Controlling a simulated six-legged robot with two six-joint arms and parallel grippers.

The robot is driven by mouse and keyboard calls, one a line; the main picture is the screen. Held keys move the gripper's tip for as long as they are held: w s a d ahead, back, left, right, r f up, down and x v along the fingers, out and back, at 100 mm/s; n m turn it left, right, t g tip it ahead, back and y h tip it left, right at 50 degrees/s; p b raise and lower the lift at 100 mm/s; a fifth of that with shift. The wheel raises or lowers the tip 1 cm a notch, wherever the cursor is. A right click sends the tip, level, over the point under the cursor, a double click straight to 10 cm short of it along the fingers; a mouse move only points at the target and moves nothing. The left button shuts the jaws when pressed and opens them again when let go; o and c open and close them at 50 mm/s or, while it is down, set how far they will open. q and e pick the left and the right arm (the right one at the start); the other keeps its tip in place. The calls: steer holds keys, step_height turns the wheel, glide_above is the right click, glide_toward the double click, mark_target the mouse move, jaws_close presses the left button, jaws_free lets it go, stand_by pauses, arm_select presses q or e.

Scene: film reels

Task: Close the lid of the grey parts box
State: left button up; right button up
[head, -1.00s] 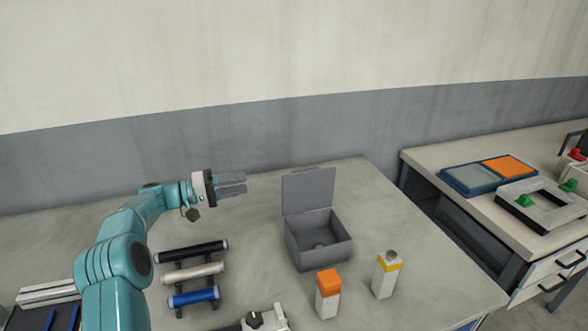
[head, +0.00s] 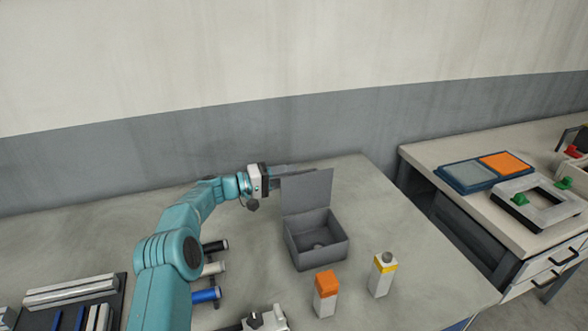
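The grey parts box (head: 318,252) stands on the near table, right of the picture's middle. Its lid (head: 307,192) is up, standing about upright along the box's far side. The box's inside shows and looks mostly empty, with a round form on its floor. My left gripper (head: 292,174) is level behind the lid, at its upper left, pointing right. Its fingers are partly hidden by the lid, so I cannot tell their gap or whether they touch the lid. My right gripper is out of view.
Rollers (head: 207,295) lie left, partly behind my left arm. A white device (head: 266,319) is cut off below. A second bench (head: 420,157) stands right across a gap.

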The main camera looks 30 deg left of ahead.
arm_select(q)
steer(key=shift+x, duration=1.15)
steer(key=shift+w, duration=0.1)
